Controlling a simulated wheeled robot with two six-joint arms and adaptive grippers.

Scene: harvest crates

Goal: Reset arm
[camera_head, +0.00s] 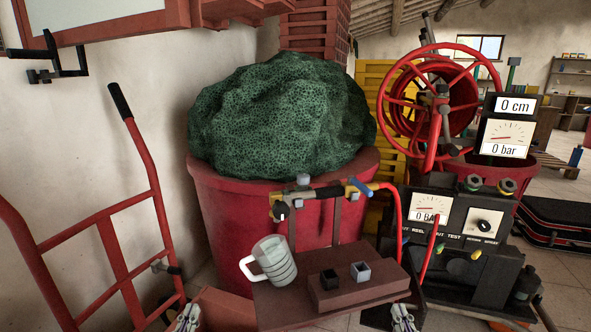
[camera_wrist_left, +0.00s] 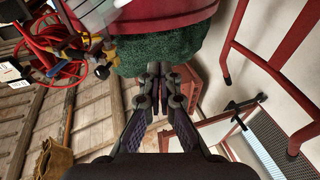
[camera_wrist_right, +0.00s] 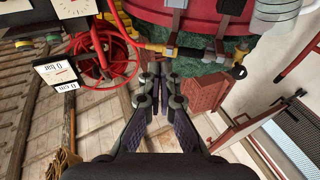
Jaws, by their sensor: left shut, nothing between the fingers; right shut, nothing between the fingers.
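My left gripper (camera_head: 188,318) shows at the bottom edge of the head view, left of the small brown table. In the left wrist view (camera_wrist_left: 155,72) its fingers are together with nothing between them. My right gripper (camera_head: 404,322) shows at the bottom edge, at the table's right front. In the right wrist view (camera_wrist_right: 155,72) its fingers are also together and empty. Both grippers are apart from the cup and the blocks. The rest of both arms is outside the head view.
A brown table (camera_head: 270,310) holds a clear handled cup (camera_head: 272,263) and a brown block (camera_head: 360,291) with two small square pieces. A large red tub (camera_head: 225,215) with a green mesh heap (camera_head: 285,115) stands behind. A red hand truck (camera_head: 110,235) is left; a gauge box (camera_head: 460,245) is right.

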